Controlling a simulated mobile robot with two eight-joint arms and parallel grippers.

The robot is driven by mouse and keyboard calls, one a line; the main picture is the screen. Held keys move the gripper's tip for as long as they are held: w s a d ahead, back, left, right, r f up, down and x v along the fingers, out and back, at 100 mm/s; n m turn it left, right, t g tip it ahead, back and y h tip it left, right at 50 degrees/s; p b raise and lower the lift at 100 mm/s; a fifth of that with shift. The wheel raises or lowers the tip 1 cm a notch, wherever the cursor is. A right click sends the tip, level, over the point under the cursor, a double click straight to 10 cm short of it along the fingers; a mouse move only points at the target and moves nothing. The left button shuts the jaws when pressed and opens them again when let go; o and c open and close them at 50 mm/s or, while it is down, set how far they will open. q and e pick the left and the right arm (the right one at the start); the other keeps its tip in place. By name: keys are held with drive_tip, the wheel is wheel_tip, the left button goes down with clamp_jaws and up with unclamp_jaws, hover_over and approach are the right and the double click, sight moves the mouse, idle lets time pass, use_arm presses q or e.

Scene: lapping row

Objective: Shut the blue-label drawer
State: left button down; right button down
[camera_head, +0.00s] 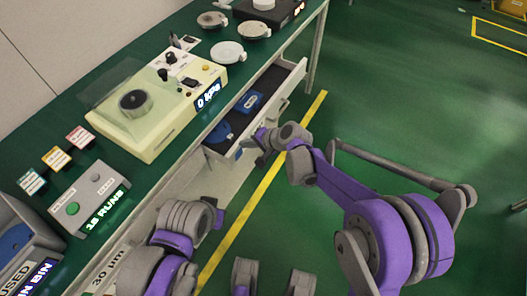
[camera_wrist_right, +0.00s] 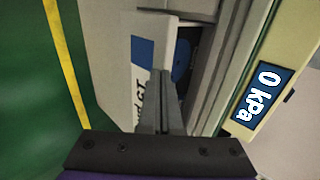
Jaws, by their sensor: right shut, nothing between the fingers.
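The pale drawer (camera_head: 289,90) stands open, pulled out from under the green bench. Dark lining and blue items (camera_head: 250,102) show inside it. In the right wrist view the white drawer front (camera_wrist_right: 121,65) carries a blue label (camera_wrist_right: 142,52) and partly hidden dark lettering. My right gripper (camera_head: 258,143) is at the near end of the drawer front, on its outer side. In the right wrist view its fingers (camera_wrist_right: 161,85) are closed together, empty, and overlap the drawer front; I cannot tell if they touch it.
A cream machine (camera_head: 160,105) with a "0 kPa" display stands on the bench above the drawer. A grey box (camera_head: 90,200) with a green button and small label cards are at the left. Round plates (camera_head: 228,52) lie farther back. The green floor beside the bench is open.

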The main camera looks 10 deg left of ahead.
drive_tip(key=a, duration=0.2)
drive_tip(key=w+a, duration=0.1)
drive_tip(key=a, duration=0.1)
drive_tip(key=w+a, duration=0.1)
drive_tip(key=a, duration=0.1)
idle(0.4)
